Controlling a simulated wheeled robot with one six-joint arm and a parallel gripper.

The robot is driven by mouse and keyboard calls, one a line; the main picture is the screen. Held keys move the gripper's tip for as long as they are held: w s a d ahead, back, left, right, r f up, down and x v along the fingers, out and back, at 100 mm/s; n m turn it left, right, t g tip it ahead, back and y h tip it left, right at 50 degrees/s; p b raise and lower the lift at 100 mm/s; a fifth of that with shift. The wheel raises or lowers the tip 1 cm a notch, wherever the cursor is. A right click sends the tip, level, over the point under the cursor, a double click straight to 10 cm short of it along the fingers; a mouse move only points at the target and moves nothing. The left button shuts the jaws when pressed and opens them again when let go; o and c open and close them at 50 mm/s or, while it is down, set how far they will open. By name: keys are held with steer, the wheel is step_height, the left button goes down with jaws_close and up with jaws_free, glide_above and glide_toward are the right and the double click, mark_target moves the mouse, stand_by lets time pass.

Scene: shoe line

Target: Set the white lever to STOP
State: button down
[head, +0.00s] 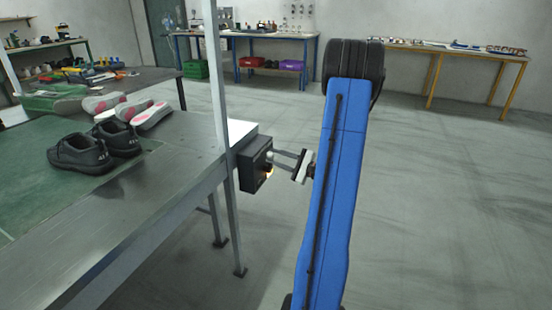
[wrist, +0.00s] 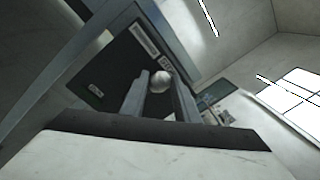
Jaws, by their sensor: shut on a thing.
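The black control box (head: 253,166) is fixed to the corner post at the end of the conveyor table. Its dark face (wrist: 112,65) fills the upper middle of the wrist view. The white lever's round knob (wrist: 161,81) sits between the two fingers of my gripper (wrist: 159,88), which is shut on it. In the head view my gripper (head: 273,158) reaches the box from the right. The lever's shaft is hidden.
The conveyor table (head: 185,165) carries black shoes (head: 80,153) and pink-soled shoes (head: 130,107). A metal post (head: 217,75) rises beside the box. Workbenches stand along the back wall. The floor (head: 440,210) to the right is clear.

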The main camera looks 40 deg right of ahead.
steer(key=shift+d, duration=0.1)
steer(key=c, duration=1.4)
jaws_free()
steer(key=shift+o, duration=0.2)
steer(key=v, duration=1.7)
steer(key=shift+s, duration=0.25)
steer(key=shift+f, duration=0.1)
